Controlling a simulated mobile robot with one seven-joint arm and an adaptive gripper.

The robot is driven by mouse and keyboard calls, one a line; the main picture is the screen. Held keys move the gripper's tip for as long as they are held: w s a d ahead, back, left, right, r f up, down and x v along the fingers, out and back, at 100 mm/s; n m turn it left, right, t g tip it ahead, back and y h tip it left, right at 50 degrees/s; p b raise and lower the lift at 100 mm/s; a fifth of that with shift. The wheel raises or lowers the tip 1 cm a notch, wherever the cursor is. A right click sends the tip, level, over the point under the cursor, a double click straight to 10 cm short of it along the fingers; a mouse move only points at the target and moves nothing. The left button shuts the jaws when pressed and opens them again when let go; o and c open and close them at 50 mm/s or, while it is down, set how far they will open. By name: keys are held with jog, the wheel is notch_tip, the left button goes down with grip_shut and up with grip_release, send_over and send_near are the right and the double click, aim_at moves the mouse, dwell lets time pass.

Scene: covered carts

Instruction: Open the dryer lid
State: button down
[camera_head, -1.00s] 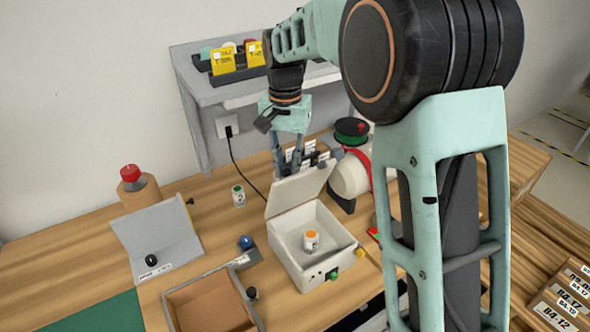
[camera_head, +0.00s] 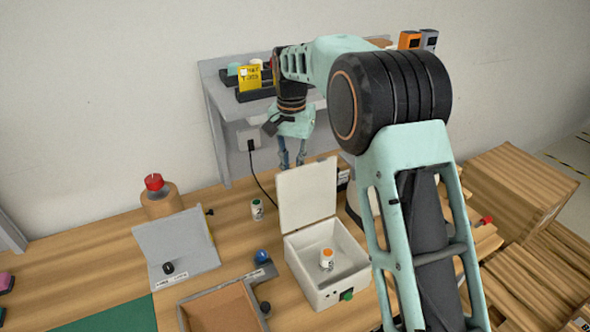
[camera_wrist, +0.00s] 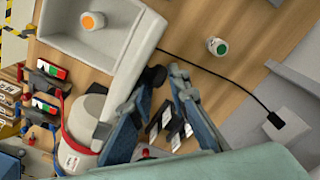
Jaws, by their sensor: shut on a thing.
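The dryer is a white box (camera_head: 322,294) on the wooden table, with a green button on its front. Its lid (camera_head: 308,196) stands about upright at the back edge, so the inside shows. A small white jar with an orange cap (camera_head: 327,260) stands inside. My gripper (camera_head: 291,165) is behind the lid, near its upper left edge. In the wrist view, my gripper (camera_wrist: 156,92) is shut on the dark lid knob (camera_wrist: 153,76) on the lid's outer side. The lid (camera_wrist: 140,48) shows nearly edge-on there, and the contact is partly hidden by the fingers.
A white jar with a green cap (camera_head: 257,209) stands left of the dryer, near a black cable. A blue ball-shaped knob (camera_head: 262,256) and a grey-rimmed tray (camera_head: 187,318) are front left. A grey shelf (camera_head: 221,127) stands behind. My arm hides the area right of the dryer.

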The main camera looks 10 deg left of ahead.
jog(key=shift+s+a+f, duration=0.4)
jog(key=shift+s+a, duration=0.05)
jog(key=c, duration=1.8)
grip_release()
jog(key=shift+a, duration=0.1)
jog(key=shift+o, duration=0.2)
jog(key=shift+w+r, duration=0.15)
jog(key=shift+w+r, duration=0.1)
jog(key=shift+r, duration=0.05)
notch_tip(320, 180, up, 12)
